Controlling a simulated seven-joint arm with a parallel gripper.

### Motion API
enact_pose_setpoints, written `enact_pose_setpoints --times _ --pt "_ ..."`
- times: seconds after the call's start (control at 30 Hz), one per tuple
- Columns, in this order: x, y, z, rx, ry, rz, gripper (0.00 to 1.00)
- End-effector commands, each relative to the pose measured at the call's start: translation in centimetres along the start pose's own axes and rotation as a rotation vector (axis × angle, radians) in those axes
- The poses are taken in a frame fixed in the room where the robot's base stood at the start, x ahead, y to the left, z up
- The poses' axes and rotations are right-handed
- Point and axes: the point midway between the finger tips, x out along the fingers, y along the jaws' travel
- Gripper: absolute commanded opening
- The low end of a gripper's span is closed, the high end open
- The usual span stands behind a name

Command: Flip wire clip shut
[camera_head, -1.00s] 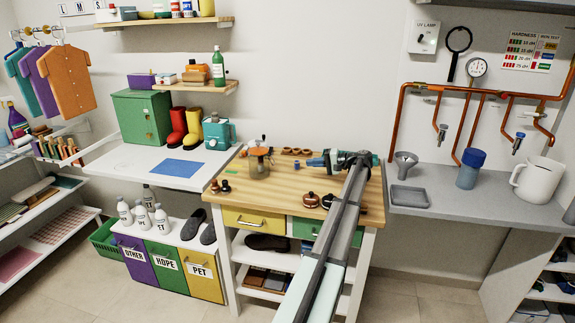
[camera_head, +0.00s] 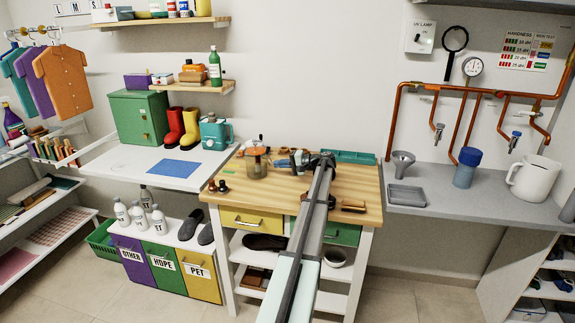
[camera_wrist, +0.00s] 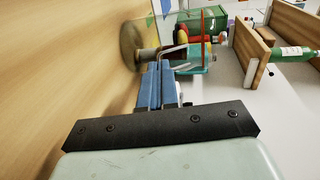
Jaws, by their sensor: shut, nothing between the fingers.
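A clip-top glass jar (camera_head: 256,165) with an orange-brown lid stands on the left part of the wooden workbench (camera_head: 340,185). In the wrist view the jar (camera_wrist: 130,50) shows sideways, just beyond my fingertips. A bent metal wire (camera_wrist: 174,48), which looks like the clip, sticks out from its lid side. I cannot tell how far the wire stands from its closed place. My gripper (camera_head: 284,162) is at the right of the jar, low over the bench. Its blue fingers (camera_wrist: 155,84) are shut with nothing between them, close to the lid and wire; contact is unclear.
Small dark-red knobbed items (camera_head: 218,186) sit at the bench's left edge. A teal tray (camera_head: 355,157) lies at the back right and a brown block (camera_head: 353,206) at the front right. My arm covers the bench's middle.

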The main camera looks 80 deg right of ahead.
Motion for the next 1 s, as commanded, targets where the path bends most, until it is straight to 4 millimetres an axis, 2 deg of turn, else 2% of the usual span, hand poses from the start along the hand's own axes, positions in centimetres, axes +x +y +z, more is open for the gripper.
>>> enact_pose_setpoints --times 0.5,0.73,1.0 --pt "0.7 0.1 0.0 0.001 0.000 0.000 0.00" --pt "2.6 1.6 -0.1 0.002 -0.002 -0.002 0.00" --pt "2.5 1.6 -0.1 0.000 -0.001 -0.002 0.00"
